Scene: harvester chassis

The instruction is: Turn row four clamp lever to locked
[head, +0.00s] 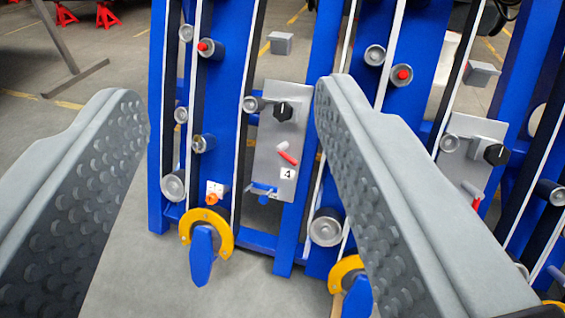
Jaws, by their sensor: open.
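My gripper (232,108) is open, with its two grey studded fingers wide apart on either side of the view and nothing between them. Beyond the fingers, a grey panel (270,133) marked with a 4 (287,174) is fixed to the blue frame. It carries a black knob (283,111), a short red lever (288,154) tilted down to the right, and a small blue part (263,189) near its bottom. Below and left, a blue lever (202,255) hangs downward from a yellow curved clamp (207,226). I cannot tell which lever is the clamp lever.
Blue uprights (320,60) with several grey rollers (173,184) stand ahead. Another yellow clamp (346,270) is partly hidden by that finger. Red stands (63,14) are at the back left. Concrete floor (120,265) is open at left.

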